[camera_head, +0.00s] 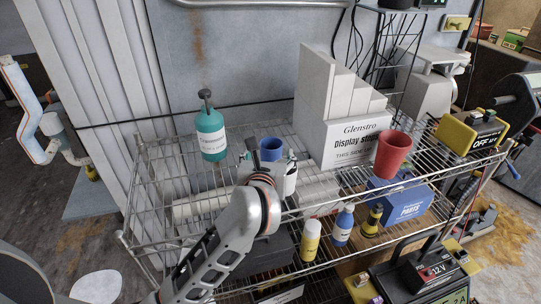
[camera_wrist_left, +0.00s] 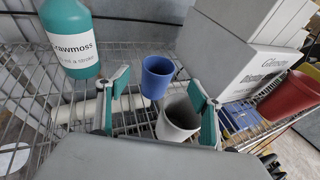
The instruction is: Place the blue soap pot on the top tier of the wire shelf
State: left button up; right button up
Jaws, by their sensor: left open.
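The blue soap pot (camera_head: 270,148) stands upright on the top tier of the wire shelf (camera_head: 165,182), near its middle. In the left wrist view the blue pot (camera_wrist_left: 157,77) shows just beyond and between the fingertips. My left gripper (camera_head: 269,162) is open over the top tier, its fingers apart on either side of the pot's line. I see no finger pressing on the pot. A pale grey-white cup (camera_wrist_left: 178,118) stands close in front of the pot, near the right-hand finger in the wrist view. My right gripper is not in view.
A teal pump bottle (camera_head: 211,135) stands left of the pot. A stepped grey display box (camera_head: 350,143) and a red cup (camera_head: 391,154) stand right. Below are a yellow bottle (camera_head: 311,240), a blue bottle (camera_head: 342,226) and a blue parts box (camera_head: 405,205). The top tier's left end is mostly bare.

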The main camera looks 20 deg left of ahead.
aim_at(272, 141)
pick_arm(q)
jog(key=shift+p+x, duration=0.45)
jog(key=shift+x, duration=3.1)
jog(key=shift+s+a, duration=0.1)
jog(key=shift+a, duration=0.05)
jog(key=c, duration=1.3)
